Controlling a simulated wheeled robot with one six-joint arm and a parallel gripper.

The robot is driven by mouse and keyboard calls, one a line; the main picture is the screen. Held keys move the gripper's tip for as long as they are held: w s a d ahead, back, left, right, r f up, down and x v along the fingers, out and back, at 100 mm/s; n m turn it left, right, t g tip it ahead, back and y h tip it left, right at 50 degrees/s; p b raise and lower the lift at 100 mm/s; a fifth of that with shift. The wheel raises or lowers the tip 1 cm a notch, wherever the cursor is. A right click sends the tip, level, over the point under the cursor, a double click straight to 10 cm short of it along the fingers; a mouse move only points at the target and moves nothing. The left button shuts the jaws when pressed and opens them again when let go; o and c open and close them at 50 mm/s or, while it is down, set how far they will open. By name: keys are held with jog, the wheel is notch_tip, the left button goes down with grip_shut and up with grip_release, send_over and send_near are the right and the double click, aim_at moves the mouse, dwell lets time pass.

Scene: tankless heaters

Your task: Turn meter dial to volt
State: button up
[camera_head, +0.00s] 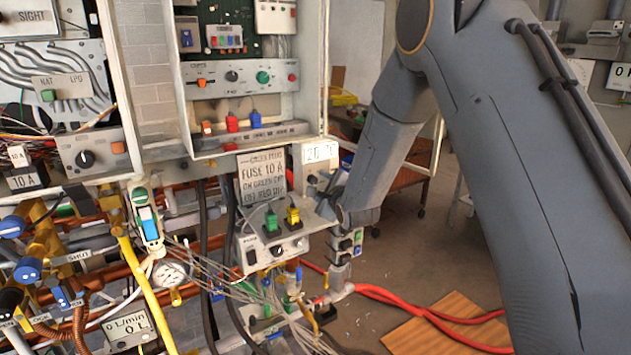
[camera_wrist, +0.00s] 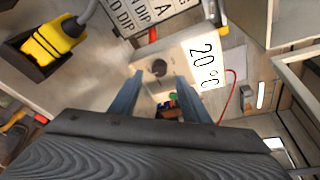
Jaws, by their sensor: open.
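A pale meter box (camera_wrist: 175,50) lies ahead in the wrist view, with a white display (camera_wrist: 205,62) reading "20 °C" and a black round dial (camera_wrist: 158,69). No volt mark can be read. My gripper (camera_wrist: 157,79) is open, with its two fingers apart on either side of the dial's line of view; I cannot tell whether either touches it. In the head view the meter's display (camera_head: 321,152) shows beside a "FUSE 10 A" sign. My arm comes down from the upper right to the meter, and my fingertips are hard to make out there.
A yellow plug (camera_wrist: 52,42) with a grey cable sits left of the fingers; it also shows in the head view (camera_head: 293,215) beside a green plug (camera_head: 271,222) on a panel with knobs. Several pipes, cables and wires crowd the left. Open floor (camera_head: 440,240) lies right.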

aim_at(314, 181)
jog(key=shift+p+x, duration=0.8)
jog(key=shift+x, duration=1.9)
jog(key=c, duration=1.1)
jog(key=shift+o, duration=0.4)
jog(key=shift+f, duration=0.1)
